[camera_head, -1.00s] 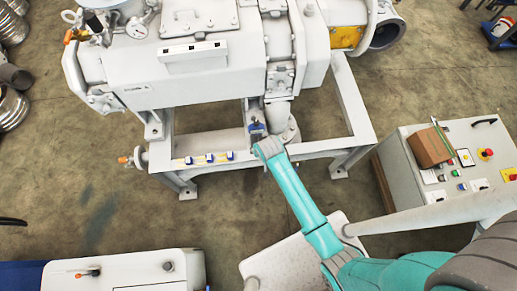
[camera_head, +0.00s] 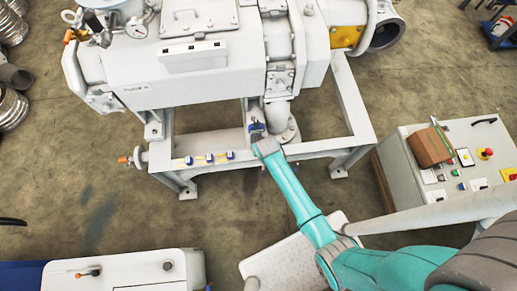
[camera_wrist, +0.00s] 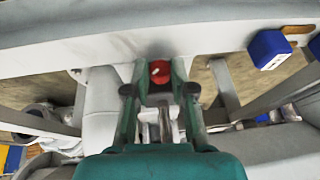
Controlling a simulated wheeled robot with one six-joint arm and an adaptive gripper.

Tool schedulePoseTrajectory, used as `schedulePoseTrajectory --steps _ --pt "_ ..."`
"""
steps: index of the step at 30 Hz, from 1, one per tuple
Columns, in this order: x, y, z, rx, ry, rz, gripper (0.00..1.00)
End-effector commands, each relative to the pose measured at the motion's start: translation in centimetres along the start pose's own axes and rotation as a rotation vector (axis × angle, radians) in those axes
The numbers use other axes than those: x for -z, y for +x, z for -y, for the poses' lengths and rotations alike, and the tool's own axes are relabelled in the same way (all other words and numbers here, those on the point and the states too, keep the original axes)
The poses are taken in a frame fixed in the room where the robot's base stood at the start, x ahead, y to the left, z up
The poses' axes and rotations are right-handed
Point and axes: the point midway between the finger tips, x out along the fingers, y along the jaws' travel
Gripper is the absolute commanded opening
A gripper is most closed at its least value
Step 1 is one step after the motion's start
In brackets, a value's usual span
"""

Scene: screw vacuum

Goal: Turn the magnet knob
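A red round knob (camera_wrist: 159,71) with a small pale mark shows in the wrist view, in line with the gap between my fingers. It looks like the magnet knob, but no label confirms this. My gripper (camera_wrist: 159,88) is open, one finger on each side of the knob's line. I cannot tell whether the fingertips touch it. In the head view my gripper (camera_head: 259,138) is at the front rail of the white machine frame (camera_head: 313,149), below a small blue part (camera_head: 256,128). The red knob does not show clearly there.
Several blue-and-white blocks (camera_head: 210,157) line the rail left of my gripper; one blue block (camera_wrist: 269,48) is at the upper right in the wrist view. A control cabinet (camera_head: 397,163) with a brown box (camera_head: 428,148) stands right. Open floor (camera_head: 100,205) lies front left.

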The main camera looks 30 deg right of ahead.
Motion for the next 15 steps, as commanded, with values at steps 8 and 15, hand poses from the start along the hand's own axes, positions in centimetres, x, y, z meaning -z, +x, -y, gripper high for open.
schedulePoseTrajectory --steps 8,15 --pt "-0.02 0.01 -0.14 0.019 0.01 0.0 0.0" --pt "-0.07 0.05 -0.47 0.123 0.057 0.0 0.0"
